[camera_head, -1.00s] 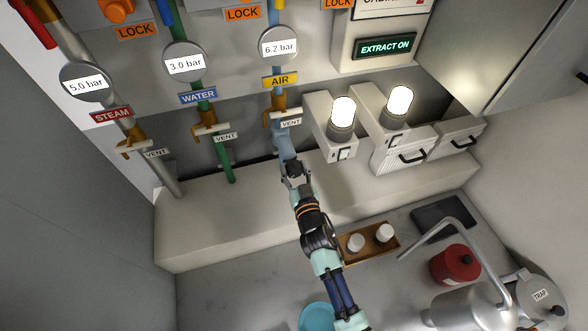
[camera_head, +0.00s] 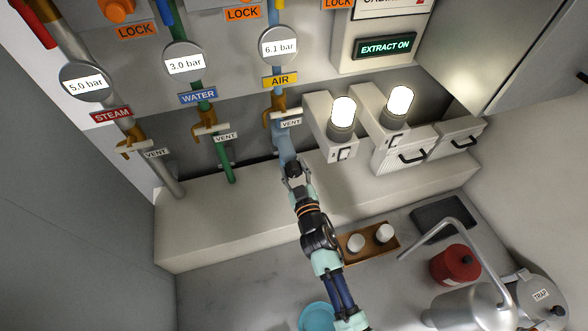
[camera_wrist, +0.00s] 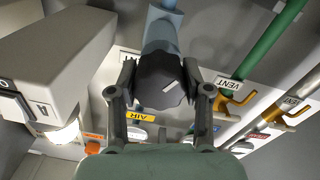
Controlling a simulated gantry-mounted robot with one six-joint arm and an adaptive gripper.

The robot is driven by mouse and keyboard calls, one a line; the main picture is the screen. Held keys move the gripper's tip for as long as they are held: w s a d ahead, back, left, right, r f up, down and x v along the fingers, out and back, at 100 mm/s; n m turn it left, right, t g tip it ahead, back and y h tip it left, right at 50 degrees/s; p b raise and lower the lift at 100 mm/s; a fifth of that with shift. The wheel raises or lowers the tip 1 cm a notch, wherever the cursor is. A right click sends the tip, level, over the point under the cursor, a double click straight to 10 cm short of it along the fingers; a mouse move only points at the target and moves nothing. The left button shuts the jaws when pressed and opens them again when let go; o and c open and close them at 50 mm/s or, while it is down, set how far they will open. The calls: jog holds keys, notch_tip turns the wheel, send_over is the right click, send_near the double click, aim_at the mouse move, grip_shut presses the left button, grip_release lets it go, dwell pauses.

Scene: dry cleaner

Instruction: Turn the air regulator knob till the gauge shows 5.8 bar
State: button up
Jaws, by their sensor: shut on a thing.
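The air gauge (camera_head: 279,46) reads 6.1 bar, above the yellow AIR label (camera_head: 281,81). The blue-grey air pipe runs down behind my arm. In the wrist view, the dark faceted regulator knob (camera_wrist: 161,80) with a white mark sits at the end of the blue-grey air regulator body (camera_wrist: 162,30). My gripper (camera_wrist: 162,92) is shut on the knob, one finger at each side.
The steam gauge (camera_head: 85,84) reads 5.0 bar and the water gauge (camera_head: 184,62) 3.0 bar. Two lit lamp units, one with its lamp (camera_head: 342,112) glowing, stand right of the air line. A brown tray (camera_head: 352,252) with white cups lies below right of my arm.

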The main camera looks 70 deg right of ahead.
jog(key=shift+n, duration=1.2)
jog(key=o, duration=1.2)
jog(key=shift+c, duration=0.2)
jog(key=v, duration=1.2)
